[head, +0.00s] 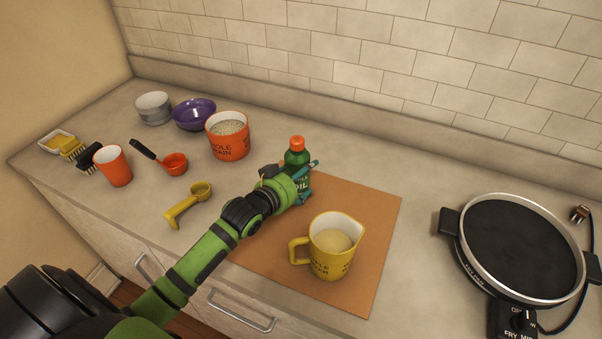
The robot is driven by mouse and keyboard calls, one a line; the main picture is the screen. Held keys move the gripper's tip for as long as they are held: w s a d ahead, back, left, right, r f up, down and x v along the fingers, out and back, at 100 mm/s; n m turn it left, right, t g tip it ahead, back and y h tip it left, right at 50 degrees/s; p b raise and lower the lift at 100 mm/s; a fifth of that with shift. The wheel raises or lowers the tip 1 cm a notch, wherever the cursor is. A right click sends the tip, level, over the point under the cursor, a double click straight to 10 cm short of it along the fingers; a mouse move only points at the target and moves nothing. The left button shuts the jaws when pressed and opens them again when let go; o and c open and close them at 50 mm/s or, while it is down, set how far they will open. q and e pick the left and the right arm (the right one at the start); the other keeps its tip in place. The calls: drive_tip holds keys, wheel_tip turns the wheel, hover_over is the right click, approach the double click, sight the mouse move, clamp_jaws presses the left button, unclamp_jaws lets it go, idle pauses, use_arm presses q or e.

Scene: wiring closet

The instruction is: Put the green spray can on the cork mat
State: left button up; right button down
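The green spray can (297,154) stands upright with an orange cap and the word OIL on its label. It is at the back left edge of the cork mat (376,214); its base is hidden behind my gripper, so I cannot tell whether it rests on the mat or beside it. My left gripper (291,169) is at the can, with one finger showing on each side of it. I cannot tell whether the fingers press on it. My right gripper is not in view.
A yellow measuring jug (331,247) stands on the mat's front part. An electric skillet (520,248) is at right. An orange grain cup (228,136), purple bowl (194,114), grey bowl (154,108), orange cup (113,166), yellow scoop (188,204) and orange scoop (174,163) are at left.

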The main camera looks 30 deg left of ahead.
use_arm(q)
drive_tip(key=o, duration=1.3)
drive_tip(key=shift+c, duration=0.2)
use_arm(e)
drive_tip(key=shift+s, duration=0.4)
use_arm(q)
drive_tip(key=shift+r, duration=0.1)
drive_tip(key=shift+s, duration=0.3)
drive_tip(key=b+v, duration=0.1)
drive_tip(key=v, duration=1)
drive_tip(key=shift+s+b, duration=0.2)
drive_tip(key=shift+b, duration=0.15)
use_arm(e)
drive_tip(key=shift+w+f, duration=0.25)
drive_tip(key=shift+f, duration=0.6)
use_arm(q)
drive_tip(key=shift+r, duration=0.1)
